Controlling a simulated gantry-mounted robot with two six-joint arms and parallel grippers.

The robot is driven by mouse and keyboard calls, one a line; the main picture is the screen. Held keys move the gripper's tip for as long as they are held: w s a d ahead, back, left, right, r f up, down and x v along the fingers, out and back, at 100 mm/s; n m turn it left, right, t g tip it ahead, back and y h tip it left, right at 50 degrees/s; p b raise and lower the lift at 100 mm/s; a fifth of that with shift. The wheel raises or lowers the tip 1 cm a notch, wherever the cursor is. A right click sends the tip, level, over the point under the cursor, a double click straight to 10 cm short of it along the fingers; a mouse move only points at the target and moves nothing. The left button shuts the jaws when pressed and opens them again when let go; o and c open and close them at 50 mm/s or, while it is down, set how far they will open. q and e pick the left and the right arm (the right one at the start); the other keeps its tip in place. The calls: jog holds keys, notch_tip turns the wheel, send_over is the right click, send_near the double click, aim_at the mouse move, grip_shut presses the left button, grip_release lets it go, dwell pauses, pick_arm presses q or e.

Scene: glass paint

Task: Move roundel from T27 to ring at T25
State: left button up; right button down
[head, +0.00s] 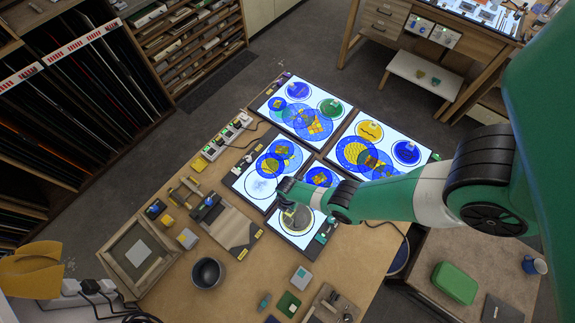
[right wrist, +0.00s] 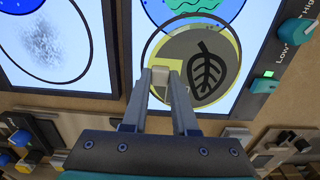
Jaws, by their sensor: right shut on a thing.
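My right gripper (right wrist: 167,78) is shut on a small cream tab at the near-left edge of a round glass roundel (right wrist: 212,72). The roundel is grey and yellow with a dark leaf drawn on it. It overlaps a thin dark ring (right wrist: 147,47) on a lit panel, set slightly off the ring towards the right and near side. I cannot tell whether it touches the panel. In the head view, the roundel (head: 299,219) lies at the near panel, just below my right gripper (head: 286,203). My left gripper is not in view. The T25 and T27 labels are not readable.
An empty ring with a grey smudge (head: 261,186) is on the panel to the left. Other lit panels behind carry blue, yellow and green roundels. A dark bowl (head: 208,273), a wooden tray (head: 136,253) and several small blocks stand on the near table.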

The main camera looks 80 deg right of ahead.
jog(key=shift+f, duration=0.15)
jog(key=shift+f+b, duration=0.15)
jog(key=shift+b, duration=0.2)
jog(key=shift+f+b, duration=0.3)
dwell(1.1)
jog(key=c, duration=0.6)
grip_release()
jog(key=shift+r, duration=0.15)
